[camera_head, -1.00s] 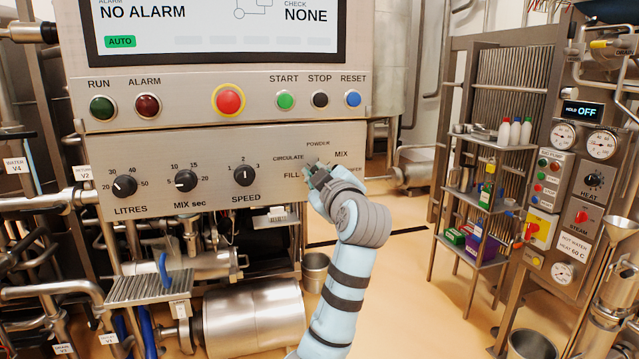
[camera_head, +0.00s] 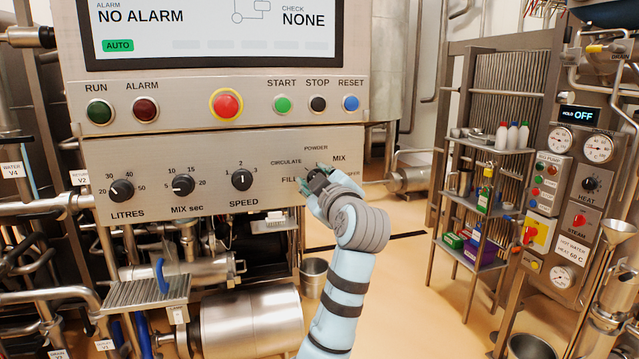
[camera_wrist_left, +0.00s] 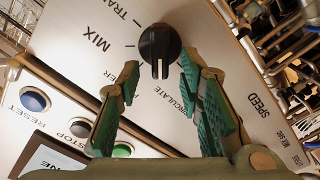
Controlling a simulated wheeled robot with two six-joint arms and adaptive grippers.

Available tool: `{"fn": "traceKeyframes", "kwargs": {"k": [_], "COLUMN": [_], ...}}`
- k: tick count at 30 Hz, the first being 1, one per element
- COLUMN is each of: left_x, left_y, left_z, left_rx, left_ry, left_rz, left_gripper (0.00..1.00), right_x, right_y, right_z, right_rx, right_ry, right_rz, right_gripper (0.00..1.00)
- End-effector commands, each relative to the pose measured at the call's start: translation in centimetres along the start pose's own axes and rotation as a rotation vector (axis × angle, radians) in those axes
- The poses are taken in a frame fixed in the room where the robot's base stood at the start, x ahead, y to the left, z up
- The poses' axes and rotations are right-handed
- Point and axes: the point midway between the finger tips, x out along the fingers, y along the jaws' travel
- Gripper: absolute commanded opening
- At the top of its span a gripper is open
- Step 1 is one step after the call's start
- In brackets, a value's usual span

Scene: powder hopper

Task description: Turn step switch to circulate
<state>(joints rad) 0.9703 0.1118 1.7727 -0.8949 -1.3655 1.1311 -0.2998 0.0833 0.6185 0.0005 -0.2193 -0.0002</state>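The step switch is a black knob with a pale pointer line, in the left wrist view (camera_wrist_left: 160,45). Its pointer faces down in that view, between the partly hidden POWDER label and the CIRCULATE label (camera_wrist_left: 175,100); I cannot tell its exact mark. In the head view the dark knob (camera_head: 317,181) is partly covered by my left gripper (camera_head: 316,190). My left gripper in the left wrist view (camera_wrist_left: 158,72) is open, with a green-padded finger on each side and the knob between and just beyond the tips. I see no clear contact. My right gripper is out of view.
The same panel carries LITRES (camera_head: 121,190), MIX sec (camera_head: 183,185) and SPEED (camera_head: 242,180) knobs to the left. Above are START (camera_head: 282,104), STOP (camera_head: 318,104) and RESET (camera_head: 351,103) buttons and a red button (camera_head: 226,104).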

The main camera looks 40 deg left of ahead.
Motion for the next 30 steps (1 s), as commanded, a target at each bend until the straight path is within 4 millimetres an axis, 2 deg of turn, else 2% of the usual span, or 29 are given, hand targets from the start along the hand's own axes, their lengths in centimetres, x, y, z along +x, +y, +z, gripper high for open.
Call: {"fn": "traceKeyframes", "kwargs": {"k": [5,12,15,18,30], "left_x": [-3.1,-9.6,-11.2,-11.8,-11.8], "left_y": [0.0,0.0,0.0,0.0,0.0], "left_z": [0.1,0.2,0.2,0.1,0.0], "left_rx": [-0.006,-0.005,-0.003,-0.001,0.000], "left_ry": [-0.005,-0.007,-0.005,-0.002,-0.001], "left_rz": [0.001,0.001,0.000,-0.002,-0.001], "left_gripper": [0.33,0.33,0.33,0.33,0.33], "right_x": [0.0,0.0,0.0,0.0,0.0], "right_y": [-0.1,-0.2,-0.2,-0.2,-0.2], "right_z": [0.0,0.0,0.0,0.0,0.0], "right_rx": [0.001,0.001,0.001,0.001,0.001], "right_ry": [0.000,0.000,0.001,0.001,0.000], "right_rz": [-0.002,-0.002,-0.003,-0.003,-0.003], "right_gripper": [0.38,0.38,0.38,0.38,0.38]}}
